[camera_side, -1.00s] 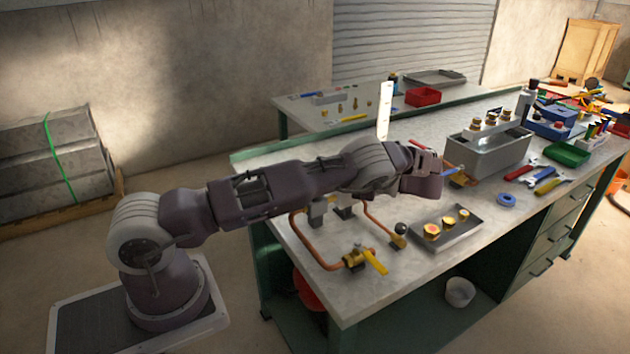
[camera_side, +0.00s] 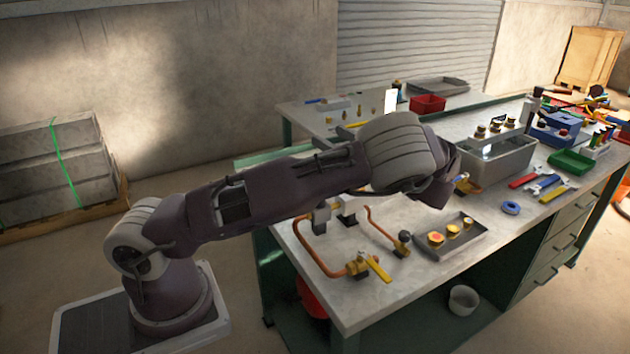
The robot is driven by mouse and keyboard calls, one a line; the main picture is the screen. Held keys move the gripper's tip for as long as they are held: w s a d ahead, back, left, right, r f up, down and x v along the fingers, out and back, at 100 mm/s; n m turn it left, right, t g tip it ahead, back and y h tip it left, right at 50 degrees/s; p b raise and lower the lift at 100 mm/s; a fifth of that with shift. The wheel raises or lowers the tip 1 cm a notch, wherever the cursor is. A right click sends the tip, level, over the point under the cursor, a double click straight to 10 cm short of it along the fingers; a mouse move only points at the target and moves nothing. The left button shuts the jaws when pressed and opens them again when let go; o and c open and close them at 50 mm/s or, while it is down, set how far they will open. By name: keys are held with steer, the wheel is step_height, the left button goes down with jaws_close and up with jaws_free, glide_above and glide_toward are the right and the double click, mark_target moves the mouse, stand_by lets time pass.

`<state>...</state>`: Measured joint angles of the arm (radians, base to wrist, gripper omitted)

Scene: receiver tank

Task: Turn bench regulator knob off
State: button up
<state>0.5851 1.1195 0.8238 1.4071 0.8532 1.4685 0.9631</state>
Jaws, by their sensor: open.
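A round black knob (camera_side: 405,236) stands on a small brass fitting on the bench (camera_side: 300,236), at the end of a bent copper pipe; I cannot tell for sure that it is the regulator knob. A brass valve with a yellow lever (camera_side: 378,268) sits in front of it. My gripper (camera_side: 449,168) is at the end of my arm, above the bench, up and right of the black knob and apart from it. It is open; its fingertips are mostly hidden by my wrist. My forearm hides the bench behind it.
A shallow grey tray (camera_side: 470,243) with brass fittings lies right of the knob. Wrenches (camera_side: 545,184) and a blue tape ring (camera_side: 511,207) lie to the right.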

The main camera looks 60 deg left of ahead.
step_height(320, 180, down, 13)
steer(key=s+d+m+t, duration=0.1)
steer(key=s+m+t, duration=0.25)
steer(key=t, duration=0.25)
steer(key=shift+m, duration=0.25)
steer(key=a, duration=0.2)
steer(key=w+a, duration=0.1)
steer(key=a, duration=0.2)
steer(key=shift+a+f, duration=0.15)
steer(key=shift+a, duration=0.05)
steer(key=shift+w+a, duration=0.1)
steer(key=shift+a, duration=0.5)
jaws_close()
